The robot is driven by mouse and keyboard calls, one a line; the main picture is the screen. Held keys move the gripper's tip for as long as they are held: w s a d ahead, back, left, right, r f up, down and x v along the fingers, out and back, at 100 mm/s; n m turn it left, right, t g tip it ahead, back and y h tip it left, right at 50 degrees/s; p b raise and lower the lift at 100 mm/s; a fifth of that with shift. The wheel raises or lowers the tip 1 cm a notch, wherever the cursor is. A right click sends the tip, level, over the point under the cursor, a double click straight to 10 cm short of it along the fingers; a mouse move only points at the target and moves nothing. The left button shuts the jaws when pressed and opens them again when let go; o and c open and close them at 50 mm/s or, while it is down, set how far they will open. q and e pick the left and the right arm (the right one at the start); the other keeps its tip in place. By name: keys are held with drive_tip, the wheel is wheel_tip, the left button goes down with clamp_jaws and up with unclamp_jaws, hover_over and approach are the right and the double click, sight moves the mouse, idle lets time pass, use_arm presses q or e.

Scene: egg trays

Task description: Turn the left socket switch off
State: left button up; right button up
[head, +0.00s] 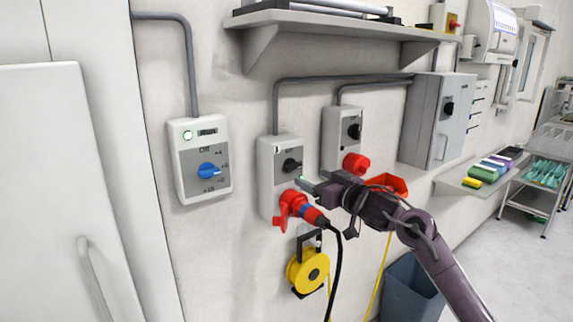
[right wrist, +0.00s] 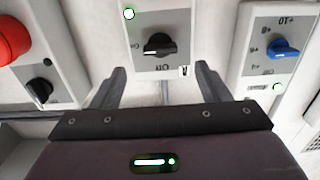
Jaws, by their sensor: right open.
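The left socket box (head: 267,192) is grey, with a black rotary switch (head: 291,165) and a lit green light. A red plug (head: 298,205) with a black cable sits in it below the switch. In the right wrist view the box is upside down; its switch (right wrist: 160,45) has its handle lying roughly sideways, near an "Off" label. My right gripper (head: 309,185) is open and empty, just in front of the box, below and right of the switch. In the wrist view its fingers (right wrist: 160,88) stand apart, with the switch ahead between them. My left gripper is not in view.
A control box with a blue knob (head: 209,171) hangs left of the left socket box. The right socket box (head: 331,130) has a black switch and red socket. A shelf (head: 300,26) is above; a yellow reel (head: 307,270) hangs below.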

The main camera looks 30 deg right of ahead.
sight(296, 167)
drive_tip(key=shift+w+r, duration=0.1)
drive_tip(key=shift+w, duration=0.5)
drive_tip(key=shift+w+r+p, duration=0.15)
drive_tip(key=shift+w+p, duration=0.1)
drive_tip(key=shift+p, duration=0.05)
drive_tip(key=w, duration=0.1)
drive_tip(key=w+p, duration=0.1)
drive_tip(key=w, duration=0.1)
drive_tip(key=w+p, duration=0.1)
drive_tip(key=shift+w+a+r, duration=0.1)
drive_tip(key=shift+w+a, duration=0.15)
drive_tip(key=shift+w, duration=0.5)
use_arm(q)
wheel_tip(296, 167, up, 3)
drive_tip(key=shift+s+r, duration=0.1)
use_arm(e)
drive_tip(key=c, duration=1)
